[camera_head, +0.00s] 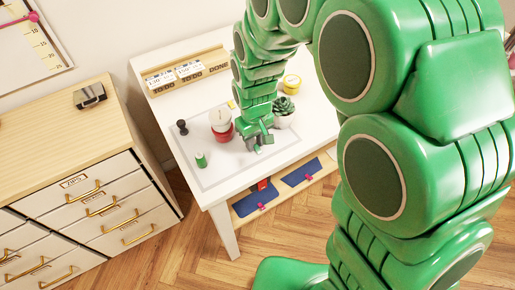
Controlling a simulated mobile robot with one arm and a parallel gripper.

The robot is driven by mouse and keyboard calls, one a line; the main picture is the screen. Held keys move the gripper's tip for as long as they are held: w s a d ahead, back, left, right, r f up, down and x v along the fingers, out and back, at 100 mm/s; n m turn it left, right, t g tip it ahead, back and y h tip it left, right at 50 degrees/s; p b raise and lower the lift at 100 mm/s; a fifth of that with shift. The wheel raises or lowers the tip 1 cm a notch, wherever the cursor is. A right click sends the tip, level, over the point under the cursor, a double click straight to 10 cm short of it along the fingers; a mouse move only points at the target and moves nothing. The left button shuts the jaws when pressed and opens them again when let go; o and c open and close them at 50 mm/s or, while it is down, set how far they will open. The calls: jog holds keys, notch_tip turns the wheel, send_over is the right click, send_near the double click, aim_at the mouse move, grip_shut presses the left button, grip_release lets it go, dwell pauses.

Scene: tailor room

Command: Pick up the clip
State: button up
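A dark object with a metal edge (90,96), which looks like a binder clip, lies on the wooden top of the cabinet at the left. My green arm reaches down over the white table (215,178). My gripper (258,143) is low over the table's front part, between the red-and-white candle or jar (221,125) and the potted succulent (284,112). It is far to the right of the dark object. The fingers are small and grey here. I cannot tell whether they are open or hold anything, and the spot under them is hidden.
A green spool (201,160) and a black stamp-like piece (183,127) stand on the table. A yellow tape roll (292,84) stands behind the plant. A wooden rack (187,70) lines the back. A shelf below holds blue pieces (302,172). The cabinet (50,136) has free top space.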

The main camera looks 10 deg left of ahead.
aim_at(255, 144)
grip_shut()
jog(key=shift+r, duration=0.15)
jog(key=shift+r, duration=0.35)
notch_tip(255, 144, up, 2)
jog(key=shift+r, duration=0.15)
jog(key=s+d+r, duration=0.7)
jog(key=s+r, duration=0.2)
jog(key=s, duration=0.3)
jog(key=shift+d+r, duration=0.2)
jog(key=shift+r, duration=0.2)
